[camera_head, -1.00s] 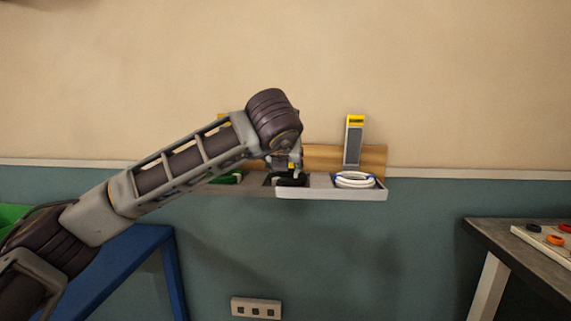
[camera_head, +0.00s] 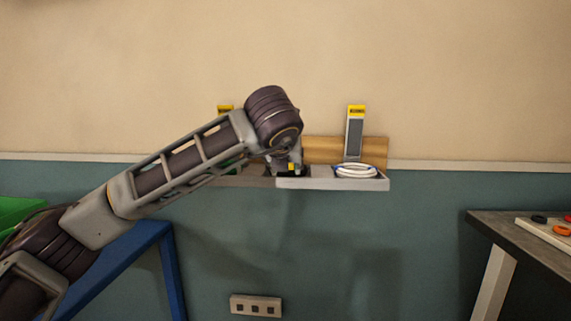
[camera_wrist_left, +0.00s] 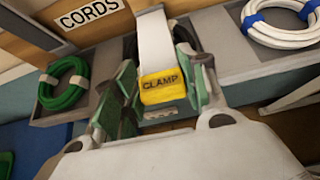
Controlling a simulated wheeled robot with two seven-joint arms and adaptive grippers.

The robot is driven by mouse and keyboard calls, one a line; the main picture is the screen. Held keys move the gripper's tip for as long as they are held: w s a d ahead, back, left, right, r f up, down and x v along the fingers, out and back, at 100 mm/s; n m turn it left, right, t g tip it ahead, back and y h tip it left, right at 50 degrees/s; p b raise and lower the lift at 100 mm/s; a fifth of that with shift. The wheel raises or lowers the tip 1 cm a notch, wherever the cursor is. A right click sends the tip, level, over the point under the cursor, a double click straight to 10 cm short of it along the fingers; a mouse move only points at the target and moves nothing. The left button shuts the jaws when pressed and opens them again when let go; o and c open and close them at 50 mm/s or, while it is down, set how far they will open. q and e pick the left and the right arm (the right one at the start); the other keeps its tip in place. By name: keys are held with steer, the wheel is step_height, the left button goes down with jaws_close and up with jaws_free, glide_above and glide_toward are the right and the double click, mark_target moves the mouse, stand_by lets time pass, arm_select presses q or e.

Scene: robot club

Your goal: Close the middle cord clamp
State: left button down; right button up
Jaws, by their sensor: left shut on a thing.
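The middle clamp (camera_wrist_left: 155,45) is a pale arm with a yellow "CLAMP" tip in the left wrist view. It stands between the two fingers of my left gripper (camera_wrist_left: 165,90), which is shut on it. In the head view my left gripper (camera_head: 286,163) is at the middle of the cord rack (camera_head: 330,183), and my wrist hides most of that clamp. A dark cord (camera_wrist_left: 183,38) shows partly behind the clamp. Whether the clamp is fully down cannot be told. My right gripper is not in view.
A green cord coil (camera_wrist_left: 65,84) lies in the left bay. A white coil (camera_head: 355,171) lies in the right bay under a raised clamp (camera_head: 354,132). A blue table (camera_head: 140,240) is at lower left and a grey table (camera_head: 510,232) at right.

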arm_select(q)
steer(key=shift+s+d+f, duration=0.1)
steer(key=shift+f, duration=0.05)
steer(key=c, duration=1.2)
jaws_free()
steer(key=o, duration=0.4)
steer(key=shift+s, duration=0.15)
steer(key=shift+r, duration=0.25)
steer(key=v, duration=1.1)
steer(key=shift+s, duration=0.35)
